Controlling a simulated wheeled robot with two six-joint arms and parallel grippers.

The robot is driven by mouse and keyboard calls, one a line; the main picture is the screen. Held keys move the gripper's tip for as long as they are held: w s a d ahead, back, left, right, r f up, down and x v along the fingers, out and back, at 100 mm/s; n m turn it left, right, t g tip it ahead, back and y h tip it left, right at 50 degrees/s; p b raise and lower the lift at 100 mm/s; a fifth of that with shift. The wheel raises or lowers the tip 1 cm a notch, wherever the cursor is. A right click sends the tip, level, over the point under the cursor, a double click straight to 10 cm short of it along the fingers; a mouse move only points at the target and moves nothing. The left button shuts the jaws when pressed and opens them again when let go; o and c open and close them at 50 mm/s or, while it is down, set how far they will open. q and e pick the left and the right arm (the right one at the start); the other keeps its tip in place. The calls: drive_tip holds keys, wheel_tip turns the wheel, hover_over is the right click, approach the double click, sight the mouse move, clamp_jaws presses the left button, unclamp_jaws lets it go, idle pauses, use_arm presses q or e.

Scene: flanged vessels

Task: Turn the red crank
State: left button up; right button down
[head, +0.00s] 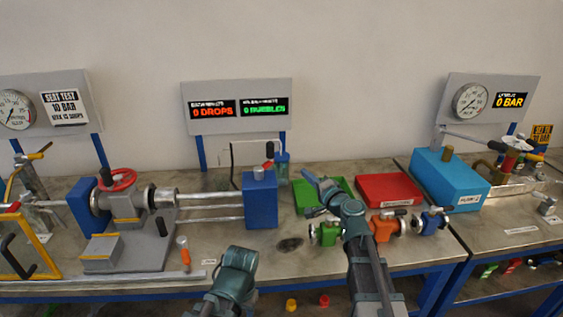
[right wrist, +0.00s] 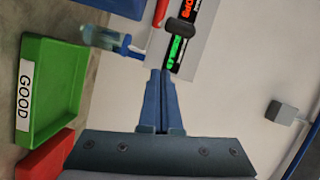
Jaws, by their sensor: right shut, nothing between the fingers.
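A red crank arm (head: 268,164) with a dark grip stands on the blue block at the middle of the bench. In the right wrist view, part of the red crank arm (right wrist: 161,12) shows at the top edge beside its black grip. My right gripper (head: 307,173) is shut and empty, to the right of the crank and apart from it. Its closed blue fingers (right wrist: 157,73) point toward the crank's side of the wrist view. My left arm shows at the bottom of the head view, but I see no left fingers.
A red handwheel (head: 118,180) sits on the clamp rig at left. A clear bottle (head: 283,168) stands just right of the blue block. A green tray (right wrist: 28,95), a red tray (head: 388,190) and valves stand near my right arm. A display panel (head: 237,107) is behind.

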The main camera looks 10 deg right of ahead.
sight(265, 169)
drive_tip(key=w+a+m, duration=0.2)
drive_tip(key=w+a, duration=0.5)
drive_tip(key=w, duration=0.3)
drive_tip(key=shift+w+r+t, duration=0.3)
drive_tip(key=shift+w+r, duration=0.05)
drive_tip(key=shift+r, duration=0.05)
drive_tip(key=shift+y, duration=0.3)
drive_tip(key=shift+w+a+y, duration=0.1)
drive_tip(key=shift+w+y, duration=0.15)
drive_tip(key=shift+y, duration=0.15)
drive_tip(key=shift+w+n+g+y, duration=0.2)
drive_tip(key=shift+n+g+y, duration=0.1)
drive_tip(key=shift+n+g, duration=0.1)
